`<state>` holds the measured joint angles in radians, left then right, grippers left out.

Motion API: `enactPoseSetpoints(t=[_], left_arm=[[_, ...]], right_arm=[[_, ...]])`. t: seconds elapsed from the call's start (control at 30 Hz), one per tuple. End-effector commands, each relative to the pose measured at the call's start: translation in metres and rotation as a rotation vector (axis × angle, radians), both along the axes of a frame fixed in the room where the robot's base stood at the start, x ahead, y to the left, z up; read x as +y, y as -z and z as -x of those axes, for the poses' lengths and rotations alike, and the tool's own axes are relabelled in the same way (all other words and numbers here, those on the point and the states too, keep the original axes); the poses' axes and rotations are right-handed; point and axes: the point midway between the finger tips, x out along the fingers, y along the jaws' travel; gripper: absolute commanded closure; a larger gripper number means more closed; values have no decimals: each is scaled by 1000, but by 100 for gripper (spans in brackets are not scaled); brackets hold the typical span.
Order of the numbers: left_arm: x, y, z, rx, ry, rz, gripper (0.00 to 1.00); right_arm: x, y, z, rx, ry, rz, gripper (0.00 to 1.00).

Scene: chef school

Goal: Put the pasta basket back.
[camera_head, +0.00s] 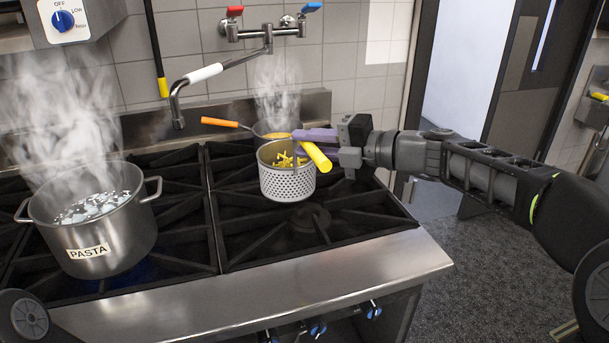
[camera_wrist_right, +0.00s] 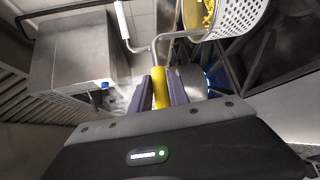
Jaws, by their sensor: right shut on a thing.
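The pasta basket (camera_head: 288,183) is a perforated metal basket with yellow pasta inside. It is held above the right-hand burners in the head view. My right gripper (camera_head: 318,150) is shut on its yellow handle. The right wrist view shows the yellow handle (camera_wrist_right: 160,88) between the purple fingers, with the basket (camera_wrist_right: 238,18) at the top right. The large pot labelled PASTA (camera_head: 98,225) stands on the left burner, steaming, with bubbling water inside. My left gripper is not in view.
A smaller steaming pan (camera_head: 272,128) with an orange handle (camera_head: 220,123) stands on a back burner behind the basket. A wall faucet (camera_head: 222,68) reaches over the stove (camera_head: 250,288). The front right grates are bare.

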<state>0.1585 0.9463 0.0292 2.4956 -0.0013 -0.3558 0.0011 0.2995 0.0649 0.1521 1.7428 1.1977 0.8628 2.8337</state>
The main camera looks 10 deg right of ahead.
Motion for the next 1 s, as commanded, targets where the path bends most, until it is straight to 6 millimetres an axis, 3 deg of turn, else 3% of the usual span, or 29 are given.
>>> enactPoseSetpoints(t=[0.1, 0.43, 0.7, 1.0], left_arm=[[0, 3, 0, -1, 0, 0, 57], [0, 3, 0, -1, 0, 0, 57], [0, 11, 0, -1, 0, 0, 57], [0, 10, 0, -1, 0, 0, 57]], right_arm=[[0, 11, 0, -3, 1, -2, 100], [0, 14, 0, -4, 0, 0, 100], [0, 47, 0, -1, 0, -1, 100], [0, 49, 0, -4, 0, 0, 100]])
